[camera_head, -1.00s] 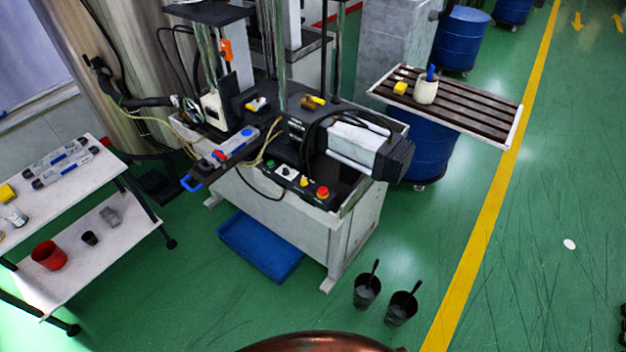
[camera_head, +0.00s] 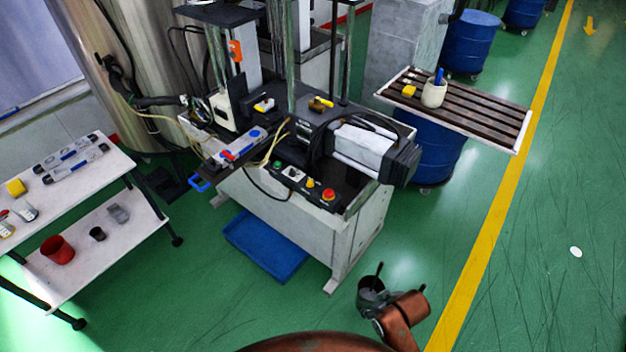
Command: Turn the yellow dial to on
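The machine's front panel carries a small yellow knob (camera_head: 310,183), probably the yellow dial. It sits just left of the red button (camera_head: 328,194) and right of a white-faced switch (camera_head: 293,174). The knob is too small to read its setting. A copper-coloured link of my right arm shows at the bottom, over the floor in front of the machine and well apart from the panel. My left gripper is not in view.
A blue tray (camera_head: 266,245) lies under the machine's front. A white two-level rack (camera_head: 118,240) stands at left, and a slatted table (camera_head: 485,113) at right.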

